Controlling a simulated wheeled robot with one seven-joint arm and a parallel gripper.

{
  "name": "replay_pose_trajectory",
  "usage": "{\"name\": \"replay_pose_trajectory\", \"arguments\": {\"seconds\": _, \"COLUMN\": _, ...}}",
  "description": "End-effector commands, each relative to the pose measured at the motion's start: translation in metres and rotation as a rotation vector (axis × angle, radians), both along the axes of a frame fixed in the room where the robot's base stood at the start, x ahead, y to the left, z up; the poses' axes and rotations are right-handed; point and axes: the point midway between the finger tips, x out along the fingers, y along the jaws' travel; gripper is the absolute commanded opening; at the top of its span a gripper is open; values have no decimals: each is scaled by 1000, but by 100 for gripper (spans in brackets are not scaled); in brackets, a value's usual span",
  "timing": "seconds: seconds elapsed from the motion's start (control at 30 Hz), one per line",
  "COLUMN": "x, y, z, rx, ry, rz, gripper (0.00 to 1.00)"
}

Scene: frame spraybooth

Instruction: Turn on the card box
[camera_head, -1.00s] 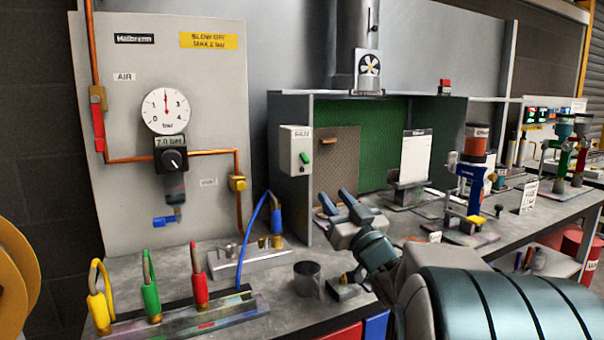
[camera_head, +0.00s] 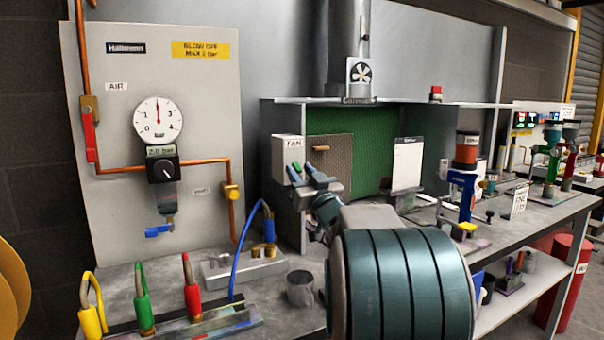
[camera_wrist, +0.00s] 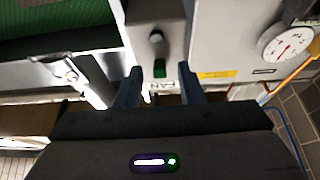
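No box is labelled as a card box. A light grey switch box labelled FAN (camera_head: 288,146) is mounted on the booth's left side wall. Its green switch (camera_head: 297,168) shows at my fingertips. In the wrist view the box (camera_wrist: 148,14) appears upside down, with a grey round knob (camera_wrist: 156,37) and the green switch (camera_wrist: 159,68). My gripper (camera_head: 308,170) is open in front of the box, and nothing is held. In the wrist view its two fingers (camera_wrist: 160,82) stand either side of the green switch. Contact with it cannot be told.
The booth has a green back panel (camera_head: 348,140) and a white card (camera_head: 407,164) on a stand. A pressure gauge (camera_head: 158,121) and regulator are on the left board. A grey cup (camera_head: 300,288) and coloured hose connectors (camera_head: 192,295) stand on the bench below.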

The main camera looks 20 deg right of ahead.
Motion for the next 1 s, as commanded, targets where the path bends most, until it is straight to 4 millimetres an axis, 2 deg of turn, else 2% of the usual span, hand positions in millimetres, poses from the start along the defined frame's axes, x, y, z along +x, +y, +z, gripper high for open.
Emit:
{"name": "replay_pose_trajectory", "arguments": {"seconds": 0.2, "x": 0, "y": 0, "z": 0, "rx": 0, "ry": 0, "rz": 0, "gripper": 35}}
{"name": "replay_pose_trajectory", "arguments": {"seconds": 0.33, "x": 0, "y": 0, "z": 0, "rx": 0, "ry": 0, "rz": 0, "gripper": 0}}
{"name": "replay_pose_trajectory", "arguments": {"seconds": 0.67, "x": 0, "y": 0, "z": 2, "rx": 0, "ry": 13, "rz": 0, "gripper": 0}}
{"name": "replay_pose_trajectory", "arguments": {"seconds": 1.0, "x": -2, "y": -1, "z": 12, "rx": -3, "ry": 123, "rz": -2, "gripper": 0}}
